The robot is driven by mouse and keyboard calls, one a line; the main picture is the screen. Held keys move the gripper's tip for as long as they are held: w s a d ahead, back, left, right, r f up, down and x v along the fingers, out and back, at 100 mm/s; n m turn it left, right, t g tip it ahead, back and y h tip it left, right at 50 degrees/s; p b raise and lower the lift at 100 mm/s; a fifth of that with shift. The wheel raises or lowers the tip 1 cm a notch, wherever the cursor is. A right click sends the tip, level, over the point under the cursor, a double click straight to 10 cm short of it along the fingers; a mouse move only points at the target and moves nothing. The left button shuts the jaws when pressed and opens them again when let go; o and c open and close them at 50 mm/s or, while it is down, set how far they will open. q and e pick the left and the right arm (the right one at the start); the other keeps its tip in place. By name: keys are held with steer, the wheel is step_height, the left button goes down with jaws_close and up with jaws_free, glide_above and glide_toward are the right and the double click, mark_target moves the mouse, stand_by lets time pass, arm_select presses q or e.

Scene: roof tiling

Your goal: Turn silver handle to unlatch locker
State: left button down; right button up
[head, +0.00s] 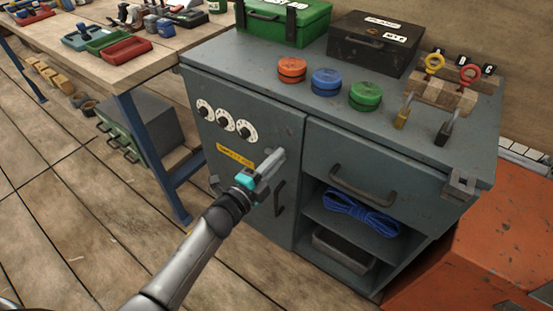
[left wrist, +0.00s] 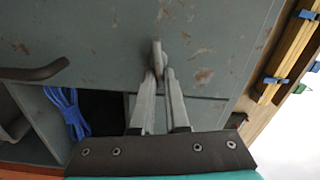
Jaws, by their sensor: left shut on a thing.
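The grey metal locker (head: 215,160) stands in the middle of the head view, its left door closed. The silver handle (left wrist: 157,55) shows in the left wrist view as a narrow piece between my fingertips, standing out from the door. In the head view it is mostly hidden by my fingers. My left gripper (head: 273,164) reaches the door from the lower left, below the dials. In the left wrist view my left gripper (left wrist: 159,75) is shut on the handle, with the fingertips close to the door face. My right gripper is not in view.
A dark pull (head: 279,198) sits just below my gripper on the door. Right of it are a drawer handle (head: 362,187) and open shelves with blue rope (head: 361,212). Coloured round tins (head: 326,82) and padlocks stand on top. An orange chest (head: 470,260) is at right.

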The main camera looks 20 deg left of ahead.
arm_select(q)
steer(key=shift+a+f+m, duration=0.35)
steer(key=shift+m, duration=0.65)
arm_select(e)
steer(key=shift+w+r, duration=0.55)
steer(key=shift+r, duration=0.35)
arm_select(q)
steer(key=c, duration=0.9)
jaws_free()
steer(key=shift+r, duration=0.1)
steer(key=shift+d, duration=0.1)
steer(key=shift+p+v, duration=1.5)
steer(key=shift+v, duration=6.1)
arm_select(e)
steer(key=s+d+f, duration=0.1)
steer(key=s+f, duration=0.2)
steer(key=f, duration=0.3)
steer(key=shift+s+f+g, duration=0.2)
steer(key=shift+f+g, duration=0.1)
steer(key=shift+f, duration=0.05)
